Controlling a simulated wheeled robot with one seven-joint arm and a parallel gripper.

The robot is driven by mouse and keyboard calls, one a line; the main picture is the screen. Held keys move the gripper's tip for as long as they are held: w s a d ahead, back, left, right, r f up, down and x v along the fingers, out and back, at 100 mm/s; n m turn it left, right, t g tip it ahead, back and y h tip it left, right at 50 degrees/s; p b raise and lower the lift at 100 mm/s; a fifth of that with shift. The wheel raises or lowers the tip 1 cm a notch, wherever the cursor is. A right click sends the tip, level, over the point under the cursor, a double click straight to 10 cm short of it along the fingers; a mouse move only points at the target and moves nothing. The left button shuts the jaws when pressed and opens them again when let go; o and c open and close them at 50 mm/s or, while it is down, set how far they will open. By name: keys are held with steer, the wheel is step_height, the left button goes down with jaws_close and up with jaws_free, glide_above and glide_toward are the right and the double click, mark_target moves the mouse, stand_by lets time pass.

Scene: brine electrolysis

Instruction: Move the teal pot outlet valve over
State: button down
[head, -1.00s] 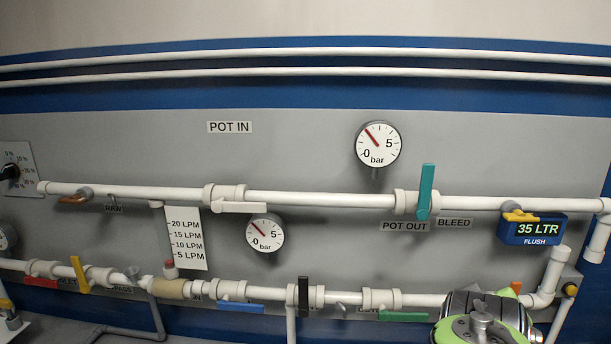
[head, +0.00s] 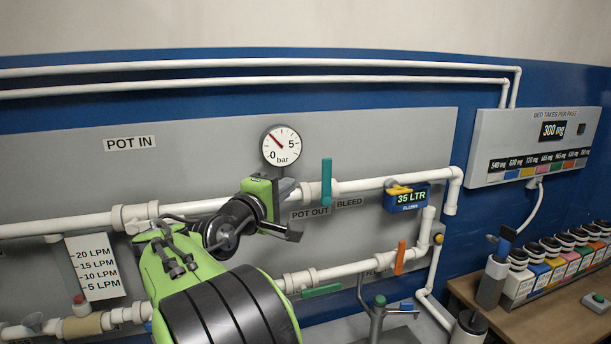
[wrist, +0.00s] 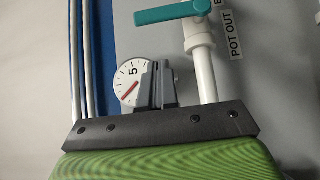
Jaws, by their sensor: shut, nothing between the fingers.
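The teal pot outlet valve handle (head: 326,181) stands upright across the upper white pipe, just above the POT OUT label (head: 309,213). In the wrist view the teal handle (wrist: 172,13) lies near the top edge, beyond the fingers. My gripper (head: 288,187) is shut and empty, with its fingers pointing right toward the handle. It is a short gap to the left of the handle and does not touch it. The shut fingers also show in the wrist view (wrist: 157,82).
A round pressure gauge (head: 281,146) sits above my gripper. A flush meter (head: 407,197) reading 35 LTR is right of the valve. Below are a green handle (head: 321,291) and an upright orange handle (head: 399,257) on the lower pipe. A bench with bottles (head: 548,262) is at the right.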

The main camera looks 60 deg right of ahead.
mark_target(327, 183)
steer(key=s+d+p, duration=0.1)
steer(key=s+d, duration=0.1)
steer(key=d, duration=0.5)
steer(key=shift+s+d, duration=0.3)
steer(key=shift+d, duration=0.05)
steer(key=shift+r+p, duration=0.2)
steer(key=shift+p, duration=0.3)
